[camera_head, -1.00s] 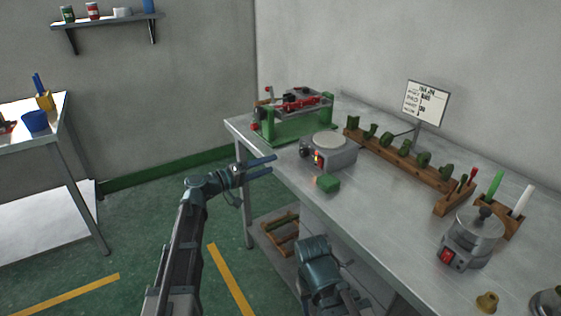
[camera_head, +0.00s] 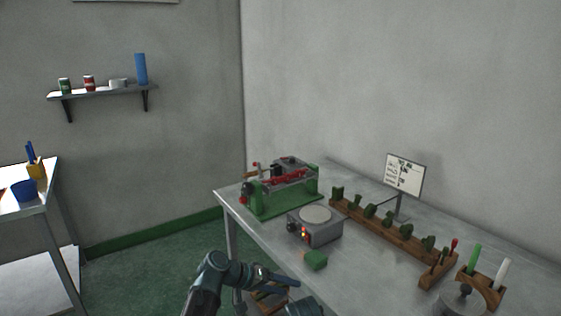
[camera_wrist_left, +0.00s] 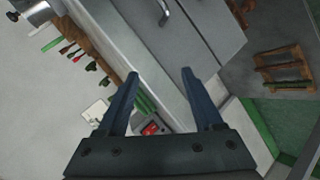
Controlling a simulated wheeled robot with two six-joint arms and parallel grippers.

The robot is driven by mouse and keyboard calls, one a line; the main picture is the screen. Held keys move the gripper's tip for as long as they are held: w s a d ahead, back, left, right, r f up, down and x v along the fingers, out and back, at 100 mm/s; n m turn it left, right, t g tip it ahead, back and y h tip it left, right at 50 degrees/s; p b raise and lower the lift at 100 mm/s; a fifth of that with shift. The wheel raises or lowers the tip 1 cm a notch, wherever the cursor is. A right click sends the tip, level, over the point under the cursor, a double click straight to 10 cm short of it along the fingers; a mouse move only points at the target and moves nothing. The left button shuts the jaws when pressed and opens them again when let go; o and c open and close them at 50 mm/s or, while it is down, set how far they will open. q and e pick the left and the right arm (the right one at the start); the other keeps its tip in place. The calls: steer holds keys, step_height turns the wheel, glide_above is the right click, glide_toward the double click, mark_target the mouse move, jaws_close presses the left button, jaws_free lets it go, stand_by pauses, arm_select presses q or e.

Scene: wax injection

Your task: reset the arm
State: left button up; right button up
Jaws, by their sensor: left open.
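My left gripper (camera_head: 281,283) is at the bottom of the head view, in front of the bench's near edge. Its two fingers are spread with nothing between them in the left wrist view (camera_wrist_left: 160,77). My left arm (camera_head: 212,284) comes up from the bottom edge, largely cut off. My right gripper is not in view.
A side table (camera_head: 45,200) stands left. Green floor (camera_head: 150,265) lies between.

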arm_select(q)
steer(key=s+a+r+m+g+y+p, duration=0.1)
steer(key=s+a+g+y+p, duration=0.1)
steer(key=s+y+p, duration=0.3)
steer(key=s+a+r+m+g+y+p, duration=0.1)
steer(key=s+a+y+p, duration=0.3)
steer(key=s, duration=1)
steer(key=r+y+p, duration=0.1)
steer(key=y+p, duration=0.1)
steer(key=y, duration=0.1)
steer(key=shift+r+m+g, duration=0.25)
steer(key=shift+m+g, duration=0.05)
steer(key=shift+g, duration=0.1)
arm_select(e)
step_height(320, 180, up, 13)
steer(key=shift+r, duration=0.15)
arm_select(q)
steer(key=shift+s+d, duration=0.1)
